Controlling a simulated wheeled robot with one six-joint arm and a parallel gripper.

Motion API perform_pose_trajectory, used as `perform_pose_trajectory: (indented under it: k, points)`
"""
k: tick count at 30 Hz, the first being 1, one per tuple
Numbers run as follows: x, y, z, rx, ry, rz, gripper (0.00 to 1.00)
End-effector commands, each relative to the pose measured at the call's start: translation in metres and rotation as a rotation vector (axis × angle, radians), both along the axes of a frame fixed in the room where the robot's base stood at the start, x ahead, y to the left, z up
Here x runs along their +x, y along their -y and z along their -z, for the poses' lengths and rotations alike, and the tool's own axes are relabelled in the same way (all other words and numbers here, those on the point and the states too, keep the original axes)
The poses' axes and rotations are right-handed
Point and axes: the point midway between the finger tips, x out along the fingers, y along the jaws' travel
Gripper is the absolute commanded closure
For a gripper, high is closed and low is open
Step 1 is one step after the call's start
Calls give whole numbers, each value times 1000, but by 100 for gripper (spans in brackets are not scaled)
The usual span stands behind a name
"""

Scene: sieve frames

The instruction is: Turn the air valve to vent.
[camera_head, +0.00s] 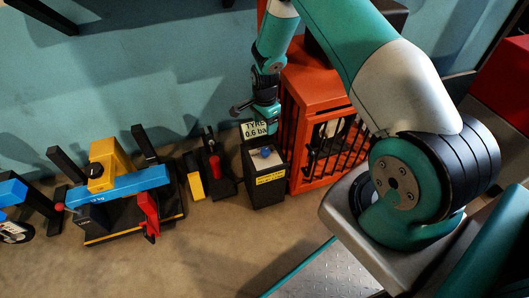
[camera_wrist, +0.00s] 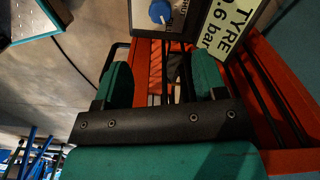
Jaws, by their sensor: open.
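The air valve is a blue knob (camera_head: 265,152) on top of a dark box (camera_head: 264,190) with a yellow label. In the wrist view the knob (camera_wrist: 160,11) is at the top edge, partly cut off, with a small white mark at its lower side. Printed letters beside it look like part of "SHUT". My gripper (camera_head: 266,128) is above and just behind the box in the head view. In the wrist view its two green fingers are apart, with nothing between them (camera_wrist: 162,82). The knob lies beyond the fingertips, apart from them.
A "TYRE 0.6 bar" sign (camera_head: 256,130) stands behind the box, close to my gripper. An orange barred cage (camera_head: 300,165) is right of the box. A black stand with a red part (camera_head: 215,167) and a blue-and-yellow rig (camera_head: 130,183) are left. Floor in front is clear.

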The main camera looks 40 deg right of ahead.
Motion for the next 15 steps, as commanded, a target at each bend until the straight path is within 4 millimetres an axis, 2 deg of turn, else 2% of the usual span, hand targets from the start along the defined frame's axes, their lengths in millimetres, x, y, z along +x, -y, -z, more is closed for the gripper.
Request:
perform_pose_trajectory:
  k: [1,6,15]
  points:
    - [-1,0,17,1,-3,-1,35]
    - [-1,-1,57,1,-4,-3,35]
    - [-1,-1,116,1,-2,-3,35]
